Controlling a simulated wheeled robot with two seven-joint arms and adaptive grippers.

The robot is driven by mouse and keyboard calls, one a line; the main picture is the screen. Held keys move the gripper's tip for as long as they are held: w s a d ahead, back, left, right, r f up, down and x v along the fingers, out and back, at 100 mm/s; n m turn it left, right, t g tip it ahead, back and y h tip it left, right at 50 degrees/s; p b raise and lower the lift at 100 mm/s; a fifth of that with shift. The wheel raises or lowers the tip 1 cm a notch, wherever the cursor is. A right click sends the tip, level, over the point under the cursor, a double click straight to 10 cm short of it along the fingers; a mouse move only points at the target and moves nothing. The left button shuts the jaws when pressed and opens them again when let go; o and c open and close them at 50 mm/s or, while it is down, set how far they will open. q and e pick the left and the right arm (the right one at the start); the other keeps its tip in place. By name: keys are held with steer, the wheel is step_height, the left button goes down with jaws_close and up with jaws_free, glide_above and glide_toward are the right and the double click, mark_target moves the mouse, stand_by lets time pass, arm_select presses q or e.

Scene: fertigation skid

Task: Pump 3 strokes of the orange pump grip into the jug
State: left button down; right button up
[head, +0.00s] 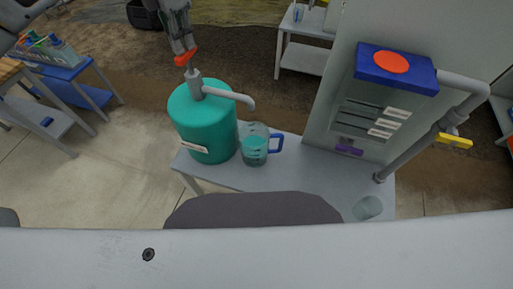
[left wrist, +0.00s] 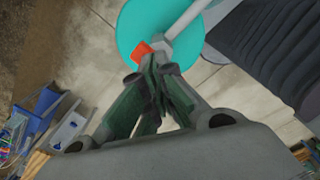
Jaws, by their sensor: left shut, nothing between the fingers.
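A teal drum (head: 203,128) with a grey pump on top stands on a grey table. The orange pump grip (head: 186,57) sits at the top of the pump, and its spout (head: 230,95) points right. The jug (head: 255,148), clear with a blue handle, stands beside the drum below the spout and holds some teal liquid. My left gripper (head: 184,45) is shut and empty, its fingertips at the orange grip; I cannot tell if they touch it. In the left wrist view the fingertips (left wrist: 150,78) are close together, with the orange grip (left wrist: 141,52) just beyond. My right gripper is out of view.
The grey table (head: 300,178) also carries a clear cup (head: 367,208). A pale panel holds a blue box (head: 395,70) with a red disc, and a pipe with a yellow handle (head: 454,140). Shelves with a blue tray (head: 62,73) stand at left.

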mark_target(186, 55)
arm_select(q)
steer(key=shift+f+b, duration=1)
steer(key=shift+f, duration=0.45)
steer(key=shift+f+b, duration=0.3)
steer(key=shift+f, duration=0.15)
steer(key=shift+r, duration=0.25)
steer(key=shift+r+p, duration=0.75)
steer(key=shift+r, duration=0.85)
steer(key=shift+r+p, duration=0.7)
steer(key=shift+r, duration=0.05)
steer(key=shift+r+p, duration=0.3)
steer(key=shift+r, duration=0.25)
steer(key=shift+f, duration=0.3)
